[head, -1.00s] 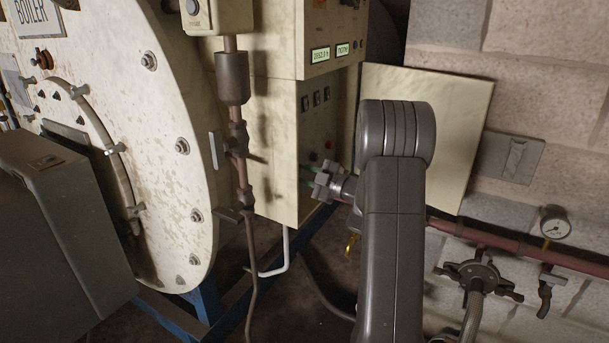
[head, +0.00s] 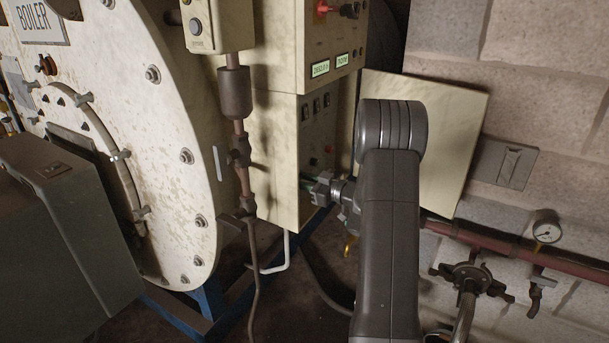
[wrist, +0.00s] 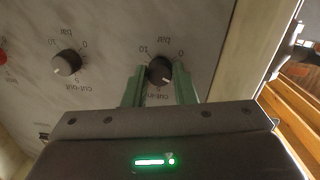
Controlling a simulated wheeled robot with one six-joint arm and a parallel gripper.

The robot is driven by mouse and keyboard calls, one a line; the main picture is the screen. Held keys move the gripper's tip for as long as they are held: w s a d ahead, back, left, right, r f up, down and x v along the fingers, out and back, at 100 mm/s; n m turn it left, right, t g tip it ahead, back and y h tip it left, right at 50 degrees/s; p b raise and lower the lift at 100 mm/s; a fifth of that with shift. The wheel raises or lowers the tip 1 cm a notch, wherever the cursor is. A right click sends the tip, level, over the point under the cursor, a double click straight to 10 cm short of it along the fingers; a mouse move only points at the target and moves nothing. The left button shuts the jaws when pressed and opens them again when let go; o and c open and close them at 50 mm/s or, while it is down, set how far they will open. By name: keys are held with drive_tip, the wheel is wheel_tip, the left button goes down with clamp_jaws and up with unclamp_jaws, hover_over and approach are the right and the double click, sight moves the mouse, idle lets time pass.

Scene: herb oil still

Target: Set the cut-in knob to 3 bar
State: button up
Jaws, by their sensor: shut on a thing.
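The dark cut-in knob (wrist: 159,70) is in the middle of the wrist view, on a grey panel with an upside-down scale marked 0, 5, 10 and bar. My gripper (wrist: 160,84) has its green fingers on both sides of this knob and is shut on it. A light pointer mark shows faintly towards the 5 side; its exact reading is hard to tell. The similar cut-out knob (wrist: 66,63) is to the left, apart from the fingers. In the head view my gripper (head: 313,187) is at the lower part of the open control cabinet, and hides the knob there.
A red button (wrist: 3,57) is at the wrist view's left edge. The open cabinet door (head: 455,140) stands right of my arm. The boiler (head: 165,110) and a vertical pipe (head: 241,150) are left of the cabinet. A red pipe (head: 500,243) with a gauge (head: 546,232) runs along the wall.

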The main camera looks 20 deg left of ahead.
drive_tip(key=shift+m+p, duration=0.7)
drive_tip(key=shift+m, duration=0.4)
drive_tip(key=o, duration=1)
drive_tip(key=shift+d, duration=0.15)
drive_tip(key=d, duration=0.4)
drive_tip(key=s+d+b, duration=0.1)
drive_tip(key=d, duration=0.4)
drive_tip(key=d+b, duration=0.1)
drive_tip(key=d, duration=0.3)
drive_tip(key=shift+s+d+r, duration=0.25)
drive_tip(key=shift+s+r, duration=0.15)
drive_tip(key=a, duration=0.4)
drive_tip(key=w+a+p, duration=0.1)
drive_tip(key=a, duration=0.4)
drive_tip(key=a+p, duration=0.1)
drive_tip(key=a, duration=0.3)
drive_tip(key=shift+w+a+f, duration=0.35)
drive_tip(key=shift+w+f, duration=0.05)
